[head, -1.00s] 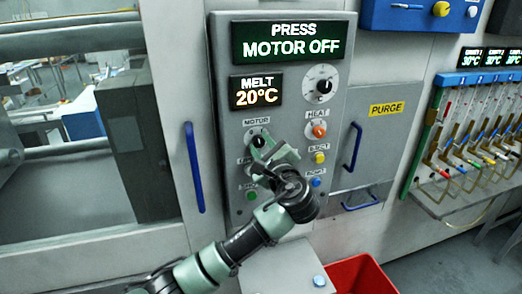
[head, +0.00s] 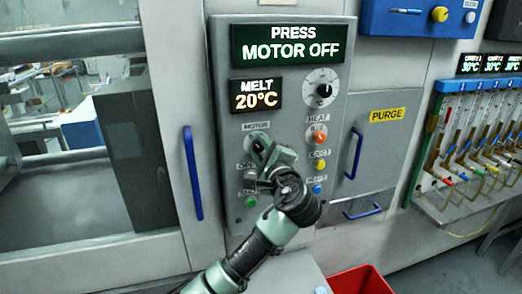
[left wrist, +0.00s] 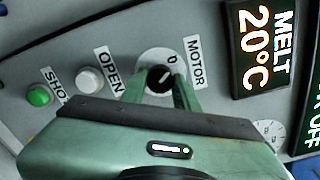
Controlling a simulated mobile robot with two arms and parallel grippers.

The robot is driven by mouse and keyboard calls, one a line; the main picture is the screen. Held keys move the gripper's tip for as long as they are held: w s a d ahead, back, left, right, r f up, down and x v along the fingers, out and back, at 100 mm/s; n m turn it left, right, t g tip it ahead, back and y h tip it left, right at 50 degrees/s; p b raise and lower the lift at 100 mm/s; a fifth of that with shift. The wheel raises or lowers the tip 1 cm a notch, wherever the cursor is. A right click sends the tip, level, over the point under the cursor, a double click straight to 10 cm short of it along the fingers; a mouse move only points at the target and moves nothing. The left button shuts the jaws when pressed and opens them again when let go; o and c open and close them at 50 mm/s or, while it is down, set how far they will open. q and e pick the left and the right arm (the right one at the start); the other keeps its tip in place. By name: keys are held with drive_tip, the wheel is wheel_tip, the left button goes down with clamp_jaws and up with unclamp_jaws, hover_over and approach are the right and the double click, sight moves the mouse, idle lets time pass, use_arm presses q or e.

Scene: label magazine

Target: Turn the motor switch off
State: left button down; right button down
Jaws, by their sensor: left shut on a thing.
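The control panel (head: 292,95) carries the motor switch (head: 256,137), a small black rotary knob on a pale round dial under the MOTOR label. In the head view my left gripper (head: 263,150) covers most of the knob. In the left wrist view the switch (left wrist: 160,78) sits between the two green fingertips of the gripper (left wrist: 159,90), which is closed on it. A 0 mark shows on the dial above the knob. The exact pointer direction is hard to tell. The top display (head: 292,43) reads PRESS MOTOR OFF. My right gripper is not in view.
Close by are the white OPEN button (left wrist: 89,80), green SHOT button (left wrist: 39,96), orange HEAT knob (head: 319,137), yellow EJECT button (head: 320,165) and melt display (head: 256,94). A blue door handle (head: 192,173) stands left. A red bin (head: 360,280) is below right.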

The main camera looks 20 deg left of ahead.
use_arm(q)
drive_tip(key=shift+f, duration=0.15)
drive_tip(key=c, duration=1.1)
unclamp_jaws()
drive_tip(key=shift+o, duration=0.2)
drive_tip(key=b+v, duration=0.2)
drive_tip(key=v, duration=0.6)
drive_tip(key=shift+b, duration=0.35)
drive_tip(key=shift+a, duration=0.1)
